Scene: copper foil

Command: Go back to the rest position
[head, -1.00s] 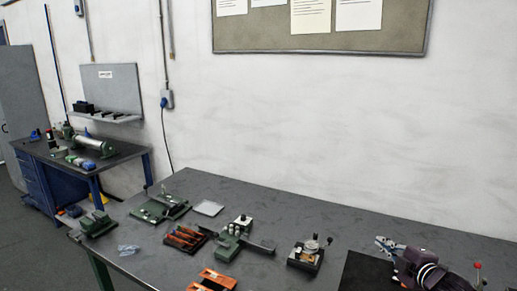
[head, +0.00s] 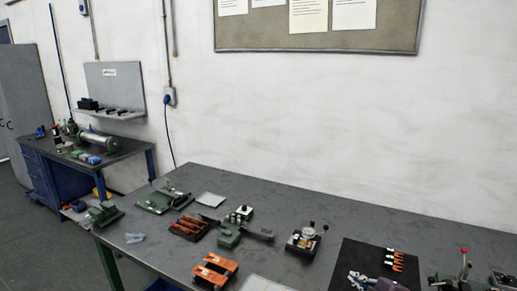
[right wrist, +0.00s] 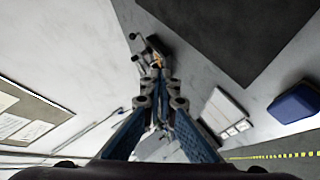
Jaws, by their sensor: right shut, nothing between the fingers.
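My right gripper (head: 353,276) shows at the bottom edge of the head view, over the front part of a black mat (head: 345,253) on the grey bench (head: 300,197). In the right wrist view its two fingers (right wrist: 158,78) come together at the tips and hold nothing. A small device on the bench shows behind the fingertips there. My left gripper is in neither view now.
Several orange-and-white pieces (head: 397,261) lie on the mat. A device with a red-knobbed lever (head: 464,262) stands to its right. Orange racks (head: 215,269), green fixtures (head: 163,200) and a small knobbed device (head: 304,240) stand left of the mat. A blue box (right wrist: 295,102) shows in the right wrist view.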

